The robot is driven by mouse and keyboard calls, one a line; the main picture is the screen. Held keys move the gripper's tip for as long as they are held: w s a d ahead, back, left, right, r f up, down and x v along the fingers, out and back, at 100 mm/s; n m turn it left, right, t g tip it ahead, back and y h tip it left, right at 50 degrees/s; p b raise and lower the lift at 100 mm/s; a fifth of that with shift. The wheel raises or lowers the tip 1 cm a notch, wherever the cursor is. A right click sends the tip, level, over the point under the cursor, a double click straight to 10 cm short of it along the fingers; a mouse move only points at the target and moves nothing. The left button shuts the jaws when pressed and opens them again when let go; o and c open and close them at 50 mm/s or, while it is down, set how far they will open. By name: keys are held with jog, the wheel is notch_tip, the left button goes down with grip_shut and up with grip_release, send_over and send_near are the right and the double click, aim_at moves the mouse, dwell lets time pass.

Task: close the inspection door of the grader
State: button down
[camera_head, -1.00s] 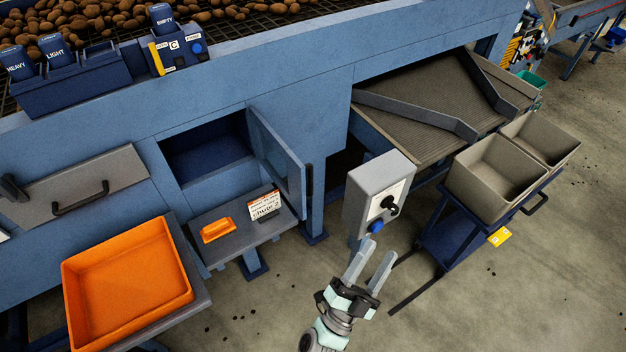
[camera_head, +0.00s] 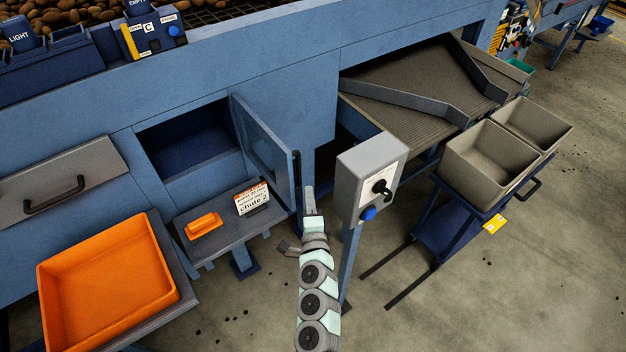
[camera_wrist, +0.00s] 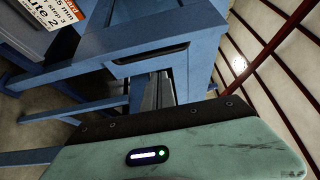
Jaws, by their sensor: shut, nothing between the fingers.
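The inspection door (camera_head: 262,145) is a blue panel that stands open, swung outward from the right side of a dark square opening (camera_head: 188,140) in the grader's blue side. A dark upright strip runs along its outer edge. My gripper (camera_head: 309,195) is just right of that outer edge, near its lower end; I cannot tell whether it touches. In the wrist view my gripper's fingers (camera_wrist: 158,92) are together and empty, in front of a blue part with a dark slot, which seems to be the door (camera_wrist: 150,52). My arm partly hides the fingers in the head view.
A grey control box (camera_head: 370,172) on a post stands close to the right of my gripper. A shelf (camera_head: 228,232) below the opening holds an orange object (camera_head: 203,225) and a sign (camera_head: 252,198). An orange tray (camera_head: 105,275) is at left. A cart with beige bins (camera_head: 487,165) is at right.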

jog(key=w+b, duration=0.3)
jog(key=w, duration=0.6)
jog(key=shift+w, duration=0.35)
jog(key=shift+s+p, duration=0.2)
jog(key=shift+p, duration=0.1)
